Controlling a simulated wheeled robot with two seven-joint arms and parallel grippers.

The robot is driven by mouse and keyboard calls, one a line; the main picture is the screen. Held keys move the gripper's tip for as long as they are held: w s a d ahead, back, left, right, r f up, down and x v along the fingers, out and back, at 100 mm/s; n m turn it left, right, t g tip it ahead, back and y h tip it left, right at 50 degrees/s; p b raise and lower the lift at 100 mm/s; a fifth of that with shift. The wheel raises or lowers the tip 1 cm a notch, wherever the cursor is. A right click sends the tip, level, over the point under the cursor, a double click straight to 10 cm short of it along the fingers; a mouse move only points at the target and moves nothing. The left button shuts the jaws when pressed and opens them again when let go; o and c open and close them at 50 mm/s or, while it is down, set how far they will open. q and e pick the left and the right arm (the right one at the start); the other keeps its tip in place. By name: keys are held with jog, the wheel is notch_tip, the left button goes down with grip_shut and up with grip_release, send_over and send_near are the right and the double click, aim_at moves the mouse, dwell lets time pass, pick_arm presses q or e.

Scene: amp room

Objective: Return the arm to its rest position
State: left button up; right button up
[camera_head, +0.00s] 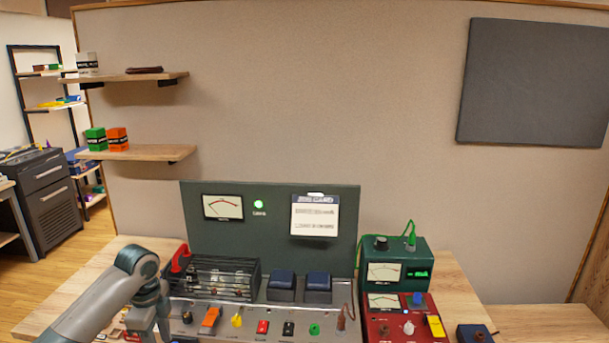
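My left arm (105,295) comes in from the lower left, rises to a rounded grey joint and bends down beside the left end of the amp bench panel (270,325). Its lower end is at the bottom edge of the view, near small parts on the wooden table. The fingertips cannot be made out, so I cannot tell if the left gripper is open or shut. My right arm and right gripper are not in view.
A wire-caged unit with a red handle (181,258) stands close right of my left arm. Two dark blue blocks (281,286), coloured controls, a green meter box (395,262) and a red meter box (400,318) stand farther right. Shelves (135,152) hang at the upper left.

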pick_arm(q)
jog(key=s+d+f+n+t+h, duration=0.1)
jog(key=s+d+f+n, duration=0.2)
jog(key=s+d+f, duration=0.6)
jog(key=s+d+f+n+t+h, duration=0.1)
jog(key=s+d+f+n, duration=0.2)
jog(key=s+d+f, duration=0.45)
jog(key=s+a+r+n+t+y, duration=0.15)
jog(key=s+n, duration=0.35)
jog(key=s, duration=0.7)
jog(key=s+a+n, duration=0.3)
jog(key=s+n, duration=0.2)
jog(key=s, duration=0.6)
notch_tip(320, 180, down, 29)
jog(key=s+g, duration=0.2)
jog(key=s+a+f, duration=0.3)
jog(key=s+f, duration=1.4)
jog(key=shift+s+f+g, duration=0.25)
jog(key=shift+s+g, duration=0.05)
jog(key=shift+g, duration=0.15)
jog(key=shift+d, duration=0.1)
